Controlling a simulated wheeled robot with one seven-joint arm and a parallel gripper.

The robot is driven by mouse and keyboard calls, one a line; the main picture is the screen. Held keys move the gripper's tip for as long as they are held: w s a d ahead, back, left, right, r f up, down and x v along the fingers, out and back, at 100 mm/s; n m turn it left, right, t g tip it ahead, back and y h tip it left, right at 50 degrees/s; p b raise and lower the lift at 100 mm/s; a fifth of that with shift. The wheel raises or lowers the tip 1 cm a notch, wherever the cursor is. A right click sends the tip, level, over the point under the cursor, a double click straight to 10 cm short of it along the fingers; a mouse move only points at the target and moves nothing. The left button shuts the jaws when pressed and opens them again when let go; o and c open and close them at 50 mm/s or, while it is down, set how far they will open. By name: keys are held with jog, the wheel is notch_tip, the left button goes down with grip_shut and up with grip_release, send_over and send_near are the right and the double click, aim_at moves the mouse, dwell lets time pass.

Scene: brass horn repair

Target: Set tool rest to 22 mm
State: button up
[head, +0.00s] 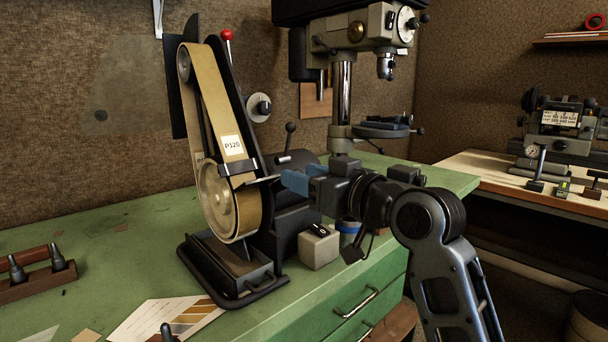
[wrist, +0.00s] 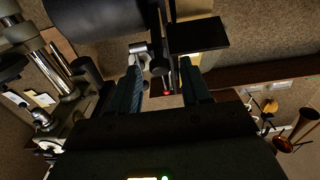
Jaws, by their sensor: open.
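The belt sander (head: 226,150) stands on the green bench, its tan belt labelled P120. Its tool rest (head: 263,181) shows as a thin plate beside the belt, above the lower wheel. My gripper (head: 298,178), with blue fingers, is just right of the rest, apart and empty. In the wrist view, my open gripper (wrist: 160,68) has a finger on each side of a narrow gap. A dark flat plate (wrist: 198,36), apparently the rest, lies beyond the fingers. A silver fitting (wrist: 139,48) is near one fingertip. I cannot read any height scale.
The drill press (head: 342,95) stands behind my arm. A red-knobbed lever (head: 227,36) rises behind the belt.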

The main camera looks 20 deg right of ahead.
jog(key=shift+w+a, duration=0.2)
jog(key=shift+w, duration=0.25)
jog(key=shift+c, duration=0.3)
grip_shut()
